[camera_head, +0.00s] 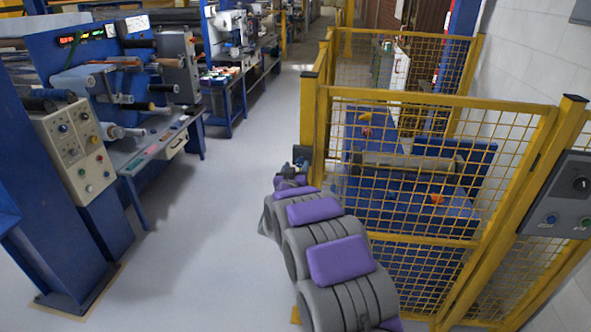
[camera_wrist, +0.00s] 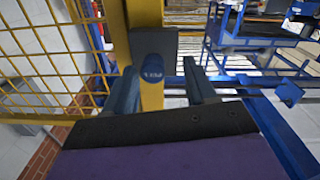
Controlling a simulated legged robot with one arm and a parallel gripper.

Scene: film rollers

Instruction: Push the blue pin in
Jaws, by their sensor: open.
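The blue pin (camera_wrist: 152,68) is a round-faced blue piece with pale lettering, set in a dark grey block (camera_wrist: 168,45) on a yellow post (camera_wrist: 148,18). In the wrist view my gripper (camera_wrist: 160,66) is open. One finger stands to the left of the pin and the other to the right, with nothing held between them. How far the fingertips are from the pin is hard to tell. In the head view my gripper (camera_head: 294,168) is small, at the far end of my arm beside the yellow fence post. The pin cannot be made out there.
A yellow mesh fence (camera_head: 430,100) encloses blue machinery (camera_head: 400,205) on the right. A grey control box (camera_head: 562,195) hangs at the far right. Blue machines with a control panel (camera_head: 75,145) line the left. The grey floor (camera_head: 215,225) between is clear.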

